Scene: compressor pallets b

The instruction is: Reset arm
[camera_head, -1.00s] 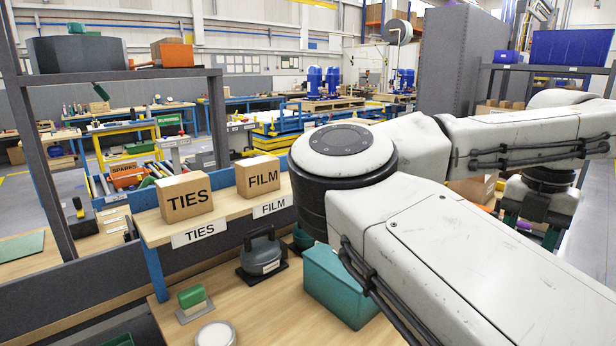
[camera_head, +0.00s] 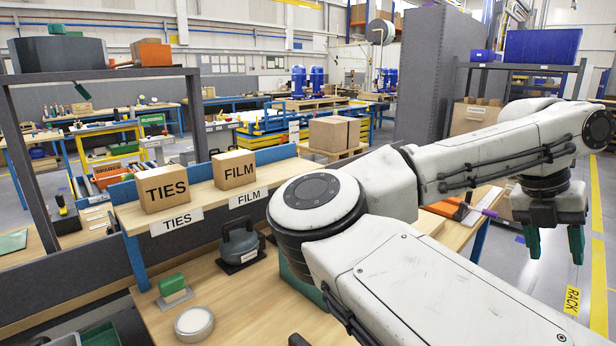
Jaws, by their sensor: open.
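My white arm reaches from the lower right across the bench to the right side of the view. My gripper (camera_head: 553,243) hangs at the arm's end at the far right, pointing down. Its two green fingers are apart with nothing between them. It is over the aisle floor, to the right of the bench, and touches nothing that I can see. My arm hides part of the bench and most of a teal box on it.
Cardboard boxes marked TIES (camera_head: 163,188) and FILM (camera_head: 235,170) stand on a raised shelf. A dark rack (camera_head: 521,67) stands behind the gripper.

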